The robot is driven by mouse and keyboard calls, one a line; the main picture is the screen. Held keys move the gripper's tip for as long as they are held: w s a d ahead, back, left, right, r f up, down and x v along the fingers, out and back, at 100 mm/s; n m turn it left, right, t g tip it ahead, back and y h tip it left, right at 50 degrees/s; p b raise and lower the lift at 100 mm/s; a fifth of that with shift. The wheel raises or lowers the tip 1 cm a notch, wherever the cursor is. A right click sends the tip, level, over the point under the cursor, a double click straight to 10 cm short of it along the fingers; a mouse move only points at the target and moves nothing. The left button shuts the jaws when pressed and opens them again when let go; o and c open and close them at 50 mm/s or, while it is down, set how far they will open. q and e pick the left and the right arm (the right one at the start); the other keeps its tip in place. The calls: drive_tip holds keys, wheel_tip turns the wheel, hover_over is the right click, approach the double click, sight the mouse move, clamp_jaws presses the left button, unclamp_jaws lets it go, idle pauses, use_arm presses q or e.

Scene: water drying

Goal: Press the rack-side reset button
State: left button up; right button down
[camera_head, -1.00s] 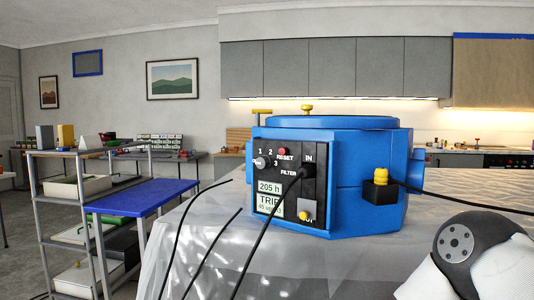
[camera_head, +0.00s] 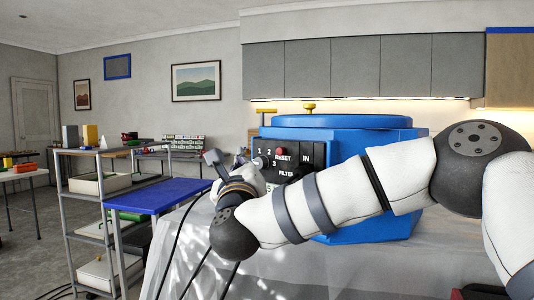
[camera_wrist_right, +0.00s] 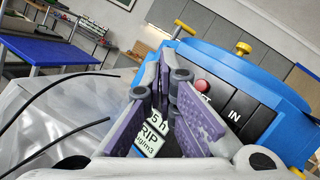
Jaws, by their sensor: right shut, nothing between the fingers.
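The red reset button (camera_head: 281,151) sits on the black front panel (camera_head: 306,150) of the blue machine (camera_head: 345,122), beside the word RESET. In the right wrist view the red button (camera_wrist_right: 203,86) shows just right of the fingertips, with a gap in the picture. My right gripper (camera_head: 241,160) is shut and empty, near the left side of the panel. In the wrist view the purple-padded fingers of my right gripper (camera_wrist_right: 170,76) partly cover the panel and its display label (camera_wrist_right: 153,142). Contact with the button cannot be told. My left gripper is not in view.
The machine stands on a table with a pale translucent cover (camera_head: 190,262). Black cables hang down in front of it. My right arm hides the machine's lower front.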

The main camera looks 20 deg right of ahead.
sight(281, 151)
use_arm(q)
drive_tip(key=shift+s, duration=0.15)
use_arm(e)
drive_tip(key=shift+r+m, duration=0.4)
drive_tip(key=shift+r, duration=0.35)
